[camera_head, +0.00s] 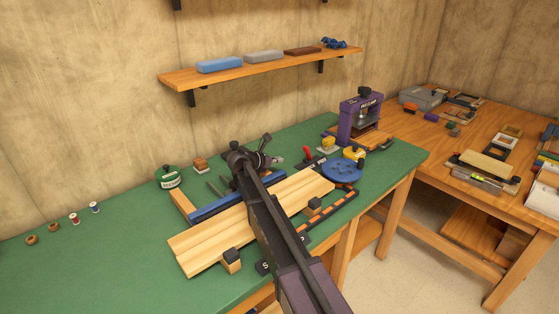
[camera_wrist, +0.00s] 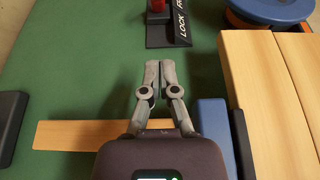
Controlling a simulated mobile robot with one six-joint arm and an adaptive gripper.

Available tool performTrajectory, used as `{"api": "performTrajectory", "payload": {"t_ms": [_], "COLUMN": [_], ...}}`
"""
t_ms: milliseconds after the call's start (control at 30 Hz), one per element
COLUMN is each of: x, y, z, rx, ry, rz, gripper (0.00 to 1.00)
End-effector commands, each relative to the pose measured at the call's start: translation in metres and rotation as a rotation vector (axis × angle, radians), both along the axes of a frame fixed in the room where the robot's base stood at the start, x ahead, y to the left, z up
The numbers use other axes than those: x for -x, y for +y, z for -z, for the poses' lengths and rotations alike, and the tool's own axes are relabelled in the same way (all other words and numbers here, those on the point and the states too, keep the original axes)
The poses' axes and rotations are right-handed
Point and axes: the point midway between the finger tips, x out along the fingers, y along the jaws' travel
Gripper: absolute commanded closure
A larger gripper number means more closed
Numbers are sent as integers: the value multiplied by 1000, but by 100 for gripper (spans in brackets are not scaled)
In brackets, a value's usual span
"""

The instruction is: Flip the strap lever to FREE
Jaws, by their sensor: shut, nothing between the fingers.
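The strap lever shows a red handle (camera_head: 307,152) on a dark base near the middle of the green bench in the head view. In the wrist view the red part (camera_wrist: 157,5) is cut off by the top edge. The lever's exact setting is unclear.
Pale wooden boards (camera_wrist: 265,75) lie right of my gripper, beside a blue bar (camera_wrist: 212,125). A blue disc (camera_head: 341,171) stands right of the lever. A purple press (camera_head: 360,118) stands behind. The bench's left part is mostly clear green surface (camera_head: 100,265).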

Motion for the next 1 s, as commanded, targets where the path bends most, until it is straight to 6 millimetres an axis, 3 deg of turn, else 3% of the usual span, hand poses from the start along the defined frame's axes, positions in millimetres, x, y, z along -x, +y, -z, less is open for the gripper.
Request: {"api": "performTrajectory", "payload": {"t_ms": [633,1000], "x": [-49,-67], "y": [-65,-90], "z": [34,15], "rx": [0,-1], "ry": [0,-1], "rz": [-1,-3], "gripper": [100,100]}}
